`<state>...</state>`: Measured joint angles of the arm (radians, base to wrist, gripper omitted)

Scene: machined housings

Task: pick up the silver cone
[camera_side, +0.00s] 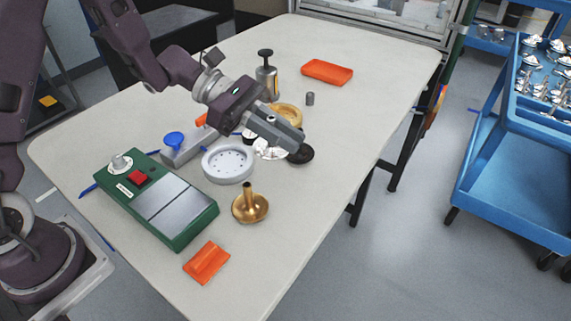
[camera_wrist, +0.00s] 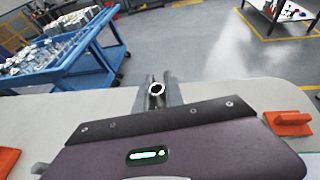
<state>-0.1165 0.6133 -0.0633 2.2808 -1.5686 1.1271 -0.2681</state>
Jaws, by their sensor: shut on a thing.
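My gripper (camera_side: 300,140) is low over the middle of the table, its grey fingers pointing to the right. In the wrist view my gripper (camera_wrist: 160,88) is shut on the silver cone (camera_wrist: 156,88), whose small round end with a bright rim and dark hole shows between the fingers. In the side view a shiny silver piece (camera_side: 266,151) shows just under the fingers, largely hidden by them. I cannot tell whether the held cone still touches the table.
Close around are a black disc (camera_side: 302,156), a white round housing (camera_side: 228,164), a gold ring (camera_side: 287,113) and a brass funnel-shaped part (camera_side: 249,207). A green control box (camera_side: 170,226) stands at the near left. The right side of the table is clear.

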